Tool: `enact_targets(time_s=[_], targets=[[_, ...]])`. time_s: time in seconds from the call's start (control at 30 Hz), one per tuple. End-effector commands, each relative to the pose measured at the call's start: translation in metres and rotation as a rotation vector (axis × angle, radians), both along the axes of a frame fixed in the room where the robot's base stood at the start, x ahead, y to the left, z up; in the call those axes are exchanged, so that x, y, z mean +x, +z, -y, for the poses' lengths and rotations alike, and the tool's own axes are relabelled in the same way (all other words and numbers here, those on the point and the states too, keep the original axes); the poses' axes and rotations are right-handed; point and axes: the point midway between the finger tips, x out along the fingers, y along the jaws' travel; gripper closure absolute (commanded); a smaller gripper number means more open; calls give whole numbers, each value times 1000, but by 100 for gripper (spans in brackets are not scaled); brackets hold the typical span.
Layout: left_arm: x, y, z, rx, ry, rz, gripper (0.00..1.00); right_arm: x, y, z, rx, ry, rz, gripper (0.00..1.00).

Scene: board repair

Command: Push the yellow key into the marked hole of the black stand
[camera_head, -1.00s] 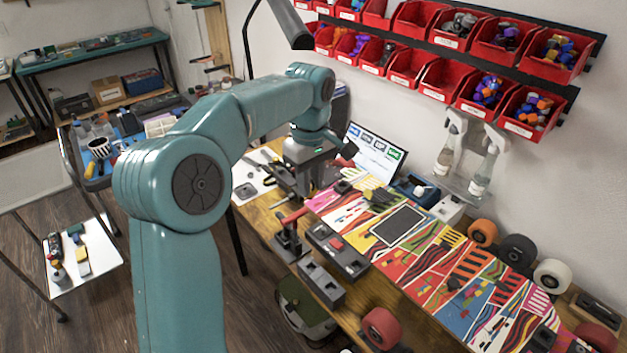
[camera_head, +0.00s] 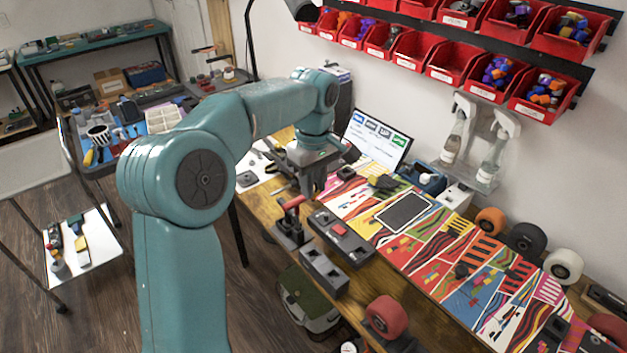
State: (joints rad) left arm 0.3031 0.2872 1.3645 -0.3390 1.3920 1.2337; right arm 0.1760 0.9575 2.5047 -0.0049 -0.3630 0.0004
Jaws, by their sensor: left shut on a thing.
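My left gripper (camera_head: 309,190) is above the near left part of the workbench, pointing down. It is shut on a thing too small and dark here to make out. I cannot pick out the yellow key in this view. Several dark fixtures stand below and in front of the gripper: one with a red handle (camera_head: 292,226), a flat one with a red button (camera_head: 341,236), and a dark block with recesses (camera_head: 323,269). I cannot tell which is the black stand, and no marked hole can be made out. My right gripper is not in view.
The wooden workbench (camera_head: 262,222) has a colourful striped board (camera_head: 440,250) along its middle. A screen (camera_head: 377,139) and spray bottles (camera_head: 455,138) stand at the back. Wheels, including a red one (camera_head: 387,317), lie near the edges. Red bins (camera_head: 455,62) hang on the wall.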

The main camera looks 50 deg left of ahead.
Motion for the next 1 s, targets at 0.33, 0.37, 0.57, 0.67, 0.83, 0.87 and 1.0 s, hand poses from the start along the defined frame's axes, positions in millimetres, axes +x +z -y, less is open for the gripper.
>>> enact_targets(time_s=[0.33,0.37,0.57,0.67,0.83,0.87,1.0], targets=[[0,-26,0,0,0,-1,100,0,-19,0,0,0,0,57],[0,-28,0,0,0,-1,100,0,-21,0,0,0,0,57],[0,-41,0,0,1,0,100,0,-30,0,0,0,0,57],[0,-48,0,0,0,0,100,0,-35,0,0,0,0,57],[0,-59,0,0,0,-1,100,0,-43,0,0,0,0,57],[0,-61,0,0,0,-1,100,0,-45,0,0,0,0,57],[0,-70,0,0,1,-1,100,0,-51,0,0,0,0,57]])
